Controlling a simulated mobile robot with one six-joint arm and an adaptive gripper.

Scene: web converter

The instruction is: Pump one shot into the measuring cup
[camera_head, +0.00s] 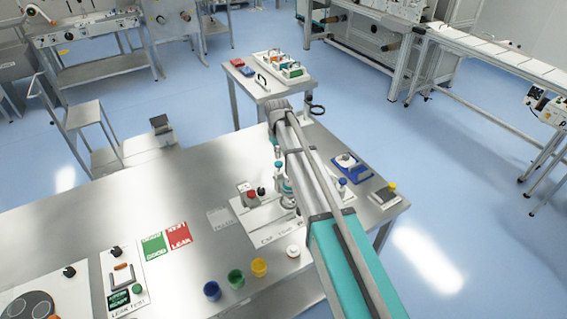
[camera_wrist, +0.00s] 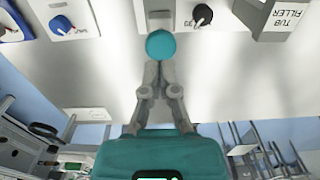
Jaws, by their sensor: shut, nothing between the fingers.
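My gripper (camera_wrist: 158,66) is shut, with its fingertips together and nothing between them. A round teal knob (camera_wrist: 160,44), which looks like the pump's top, lies right at the fingertips in the wrist view. I cannot tell whether they touch it. In the head view my arm reaches over the steel bench, and my gripper (camera_head: 279,160) points down above a small pump-like device (camera_head: 286,188), partly hidden by the arm. I cannot make out the measuring cup for certain; the arm may hide it.
A device with a red knob (camera_head: 251,195) is left of the pump; a blue tray (camera_head: 350,168) is to the right. The bench's left middle (camera_head: 120,205) is clear.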

